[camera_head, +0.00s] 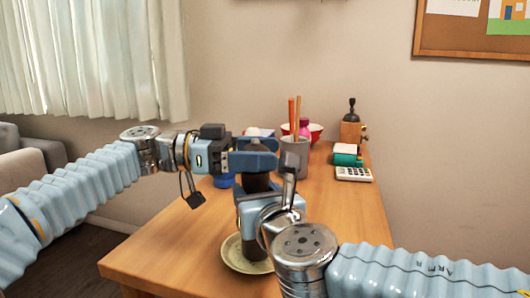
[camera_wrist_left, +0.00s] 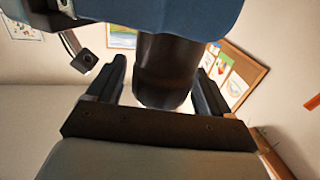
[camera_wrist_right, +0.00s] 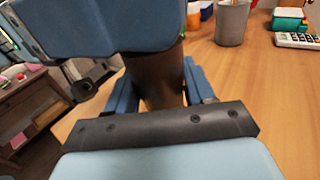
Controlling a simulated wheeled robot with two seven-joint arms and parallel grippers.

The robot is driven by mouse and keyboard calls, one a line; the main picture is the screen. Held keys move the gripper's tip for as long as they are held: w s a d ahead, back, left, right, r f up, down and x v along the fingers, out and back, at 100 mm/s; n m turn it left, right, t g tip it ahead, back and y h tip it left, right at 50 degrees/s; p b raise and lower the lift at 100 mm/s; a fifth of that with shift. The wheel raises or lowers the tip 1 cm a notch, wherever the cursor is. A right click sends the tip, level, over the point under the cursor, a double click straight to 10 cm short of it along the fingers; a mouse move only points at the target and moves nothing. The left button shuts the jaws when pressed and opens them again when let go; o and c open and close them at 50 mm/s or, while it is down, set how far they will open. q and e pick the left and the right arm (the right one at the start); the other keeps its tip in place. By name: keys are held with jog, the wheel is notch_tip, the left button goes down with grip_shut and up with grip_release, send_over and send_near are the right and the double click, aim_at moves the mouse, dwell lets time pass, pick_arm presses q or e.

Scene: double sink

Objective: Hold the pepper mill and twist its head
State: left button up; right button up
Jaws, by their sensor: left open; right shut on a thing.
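The pepper mill (camera_head: 256,182) is a dark brown upright cylinder, partly hidden by both grippers in the head view. My right gripper (camera_head: 252,206) is shut on its body, low down. The mill (camera_wrist_right: 155,75) also shows between the right fingers in the right wrist view. My left gripper (camera_head: 254,160) is higher, at the mill's head, with its fingers open on both sides. In the left wrist view the mill (camera_wrist_left: 163,75) stands between the left fingers, with visible gaps. The mill's lower end is over a plate (camera_head: 233,262); whether they touch is unclear.
A grey cup (camera_head: 294,160) with sticks stands just behind the grippers on the wooden table (camera_head: 350,215). A calculator (camera_head: 354,174), a green item (camera_head: 346,158) and a wooden grinder-like box (camera_head: 351,132) are at the back right. The table's right side is clear.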

pick_arm(q)
jog(key=w+a, duration=0.1)
jog(key=a, duration=1)
pick_arm(e)
jog(key=o, duration=1.2)
pick_arm(q)
jog(key=shift+a, duration=0.1)
pick_arm(e)
jog(key=shift+s, duration=0.15)
